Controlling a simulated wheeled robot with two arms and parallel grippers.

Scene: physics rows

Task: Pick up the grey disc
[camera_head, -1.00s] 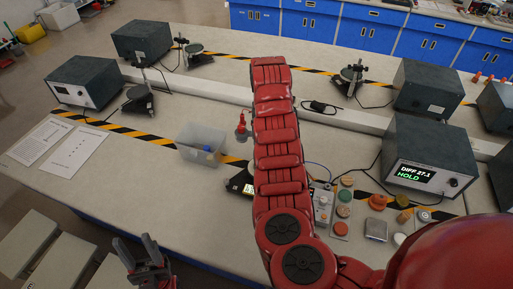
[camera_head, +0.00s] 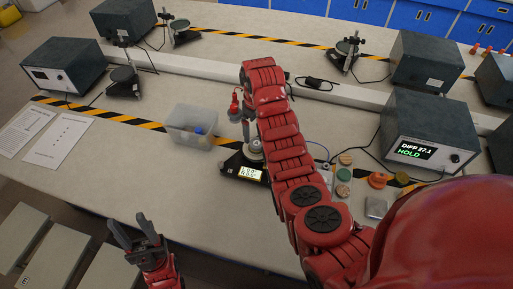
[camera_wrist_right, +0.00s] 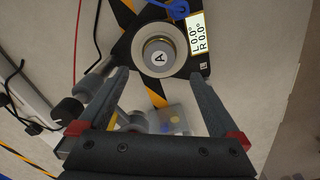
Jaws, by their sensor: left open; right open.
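A round grey metal disc (camera_wrist_right: 158,57) marked "A" sits on a pale ring on a black device (camera_wrist_right: 127,46) with a lit display, in the right wrist view. In the head view the device (camera_head: 243,170) shows left of my right arm, with the grey piece (camera_head: 254,148) on it. My right gripper (camera_wrist_right: 158,77) is open; its fingers point toward the disc, one on each side in the picture, with nothing between them held. In the head view my right arm partly hides this gripper. My left gripper (camera_head: 127,226) is open and empty near the front edge of the table.
A clear bin (camera_head: 185,132) holding a blue item and a small red-topped object (camera_head: 234,104) stand near the device. Coloured discs (camera_head: 344,175) and a box reading "HOLD" (camera_head: 432,128) are to the right. Cables cross the table; its front middle is clear.

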